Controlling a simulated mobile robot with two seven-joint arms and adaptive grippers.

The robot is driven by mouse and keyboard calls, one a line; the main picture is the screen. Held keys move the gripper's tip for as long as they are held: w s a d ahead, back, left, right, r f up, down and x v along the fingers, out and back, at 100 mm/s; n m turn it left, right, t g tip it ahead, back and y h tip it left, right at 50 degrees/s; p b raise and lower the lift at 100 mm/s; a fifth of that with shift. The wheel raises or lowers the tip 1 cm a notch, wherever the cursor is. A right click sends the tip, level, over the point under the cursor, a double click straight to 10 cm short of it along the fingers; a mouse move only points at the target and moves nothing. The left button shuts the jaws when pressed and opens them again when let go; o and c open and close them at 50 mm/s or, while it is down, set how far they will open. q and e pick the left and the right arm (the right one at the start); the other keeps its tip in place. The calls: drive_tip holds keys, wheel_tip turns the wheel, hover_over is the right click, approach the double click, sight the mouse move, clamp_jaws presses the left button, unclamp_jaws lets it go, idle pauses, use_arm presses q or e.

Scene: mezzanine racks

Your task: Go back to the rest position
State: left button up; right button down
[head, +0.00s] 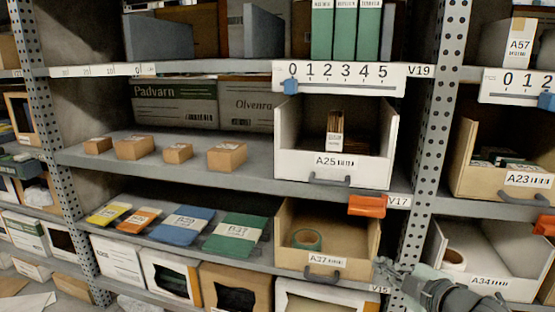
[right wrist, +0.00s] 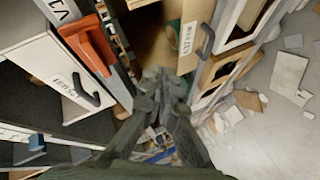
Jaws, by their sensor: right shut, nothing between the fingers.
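My right gripper (head: 384,266) is at the lower right in the head view, beside the right edge of bin A37 (head: 341,263) and in front of the perforated post. It is shut and empty. In the right wrist view its closed fingers (right wrist: 160,78) point toward the shelf front, close to a brown bin (right wrist: 192,50) with a dark handle. No object is between them. My left gripper is not in view.
White bin A25 (head: 290,166) stands above, with an orange tab (head: 367,206) at the shelf edge below it. Perforated posts (head: 433,120) divide the bays. Bin A34 (head: 515,286) is at the right. Papers (right wrist: 288,75) lie on the floor in the right wrist view.

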drive_tip(key=s+d+f+m+g+h, duration=0.1)
drive_tip(key=s+f+m+g+h, duration=0.1)
drive_tip(key=s+f+m, duration=0.5)
drive_tip(key=s+d+f+m+g+h, duration=0.1)
drive_tip(key=s+f+g+h, duration=0.2)
drive_tip(key=f, duration=0.8)
drive_tip(key=s+f+m+g, duration=0.2)
drive_tip(key=s+f, duration=0.3)
drive_tip(key=s, duration=0.4)
drive_tip(key=s+f+m+g, duration=0.3)
drive_tip(key=s+f, duration=0.3)
drive_tip(key=s, duration=0.3)
drive_tip(key=shift+s+d+m+g+h, duration=0.25)
drive_tip(key=shift+s+m+g+h, duration=0.1)
drive_tip(key=shift+m, duration=0.15)
